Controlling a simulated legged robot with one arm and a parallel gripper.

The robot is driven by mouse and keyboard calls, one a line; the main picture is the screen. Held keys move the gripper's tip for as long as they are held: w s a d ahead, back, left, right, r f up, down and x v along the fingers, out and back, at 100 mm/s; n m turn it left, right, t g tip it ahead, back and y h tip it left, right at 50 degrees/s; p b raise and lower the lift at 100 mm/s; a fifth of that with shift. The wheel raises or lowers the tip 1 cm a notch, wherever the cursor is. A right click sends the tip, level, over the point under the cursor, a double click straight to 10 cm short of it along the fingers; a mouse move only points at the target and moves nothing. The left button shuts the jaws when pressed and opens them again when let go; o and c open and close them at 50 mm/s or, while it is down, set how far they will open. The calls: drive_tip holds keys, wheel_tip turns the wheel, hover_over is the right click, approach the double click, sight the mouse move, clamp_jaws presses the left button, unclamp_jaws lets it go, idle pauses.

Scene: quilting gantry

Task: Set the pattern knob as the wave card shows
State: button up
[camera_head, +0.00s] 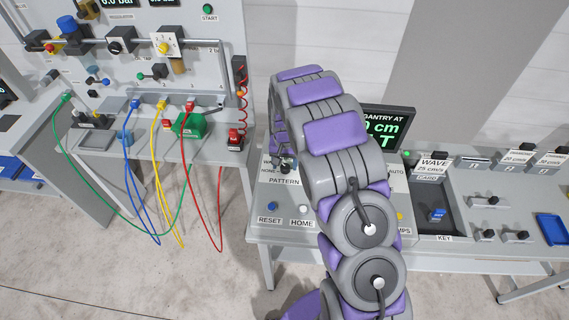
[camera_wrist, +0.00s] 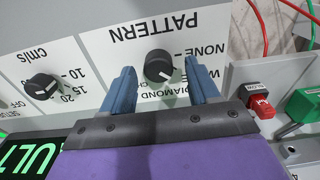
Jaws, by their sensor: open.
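The black pattern knob (camera_wrist: 158,66) sits on a white plate under the upside-down word PATTERN in the wrist view. Its white mark points to the lower right there; I cannot tell which label it meets. NONE, a partly hidden W label and DIAMOND are printed around it. My gripper (camera_wrist: 159,70) is open, its two blue fingers on either side of the knob with gaps; contact is not visible. In the head view my arm covers most of the pattern panel (camera_head: 284,181). The wave card (camera_head: 434,162), reading WAVE 25 cm/s, stands on the right console.
A second black knob (camera_wrist: 41,87) marked cm/s is left of the pattern knob in the wrist view. RESET (camera_head: 269,208) and HOME (camera_head: 303,210) buttons are at the console's front.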

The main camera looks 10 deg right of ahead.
sight(285, 166)
wheel_tip(285, 166, up, 16)
drive_tip(key=shift+r+p, duration=0.15)
drive_tip(key=shift+p, duration=0.25)
idle(0.4)
